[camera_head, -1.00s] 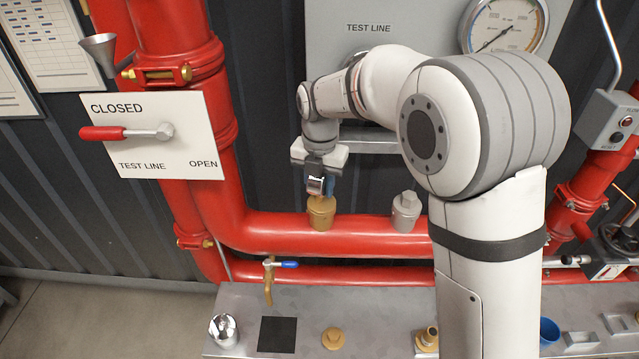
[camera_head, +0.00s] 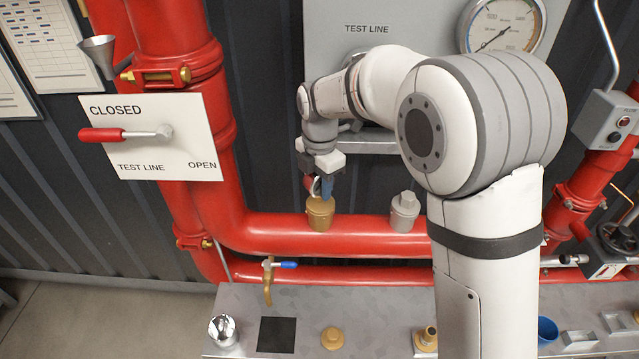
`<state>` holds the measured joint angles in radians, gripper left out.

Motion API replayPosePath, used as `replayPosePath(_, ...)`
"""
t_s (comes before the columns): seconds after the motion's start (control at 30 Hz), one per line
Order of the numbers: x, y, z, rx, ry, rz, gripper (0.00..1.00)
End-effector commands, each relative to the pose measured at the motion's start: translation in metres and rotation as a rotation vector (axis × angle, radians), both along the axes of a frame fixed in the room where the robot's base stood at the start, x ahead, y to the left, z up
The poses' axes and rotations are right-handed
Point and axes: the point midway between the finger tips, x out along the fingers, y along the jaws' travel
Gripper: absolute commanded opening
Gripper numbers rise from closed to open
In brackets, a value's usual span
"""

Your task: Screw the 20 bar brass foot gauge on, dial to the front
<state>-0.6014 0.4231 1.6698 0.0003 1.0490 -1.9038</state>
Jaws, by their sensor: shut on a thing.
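The brass socket (camera_head: 320,212) stands upright on the red horizontal pipe. My gripper (camera_head: 323,187) is directly above it, pointing down and shut on a small round gauge (camera_head: 314,186). The gauge is seen nearly edge-on and partly covered by the blue-tipped fingers. Its dial face and marking cannot be read. Its foot appears to be at the top of the brass socket, but how far it is threaded in cannot be told.
A grey capped socket (camera_head: 404,212) stands to the right on the same pipe. A blue-handled tap (camera_head: 281,264) is below. The bench (camera_head: 380,305) holds a brass plug (camera_head: 332,338), a brass fitting (camera_head: 427,338), a black mat (camera_head: 277,334) and a blue cup (camera_head: 548,331).

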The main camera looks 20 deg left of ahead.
Motion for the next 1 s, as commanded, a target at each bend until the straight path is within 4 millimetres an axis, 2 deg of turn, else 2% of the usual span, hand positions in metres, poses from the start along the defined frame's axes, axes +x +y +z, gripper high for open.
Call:
replayPosePath(0.13, 0.0007, -0.0008, 0.0014, 0.001, -0.002, -0.114, 0.05)
replayPosePath(0.3, 0.0012, -0.0021, 0.0014, 0.001, -0.002, -0.345, 0.05)
replayPosePath(0.43, 0.0011, -0.0019, 0.0014, 0.001, -0.002, -0.378, 0.05)
replayPosePath(0.63, 0.001, -0.0016, 0.0016, 0.001, -0.003, -0.578, 0.05)
replayPosePath(0.93, 0.0008, -0.0009, 0.0018, 0.003, -0.003, -0.642, 0.05)
replayPosePath(0.97, 0.0008, -0.0007, 0.0019, 0.003, -0.003, -0.642, 0.33)
replayPosePath(1.0, 0.0008, -0.0006, 0.0019, 0.003, -0.003, -0.642, 0.37)
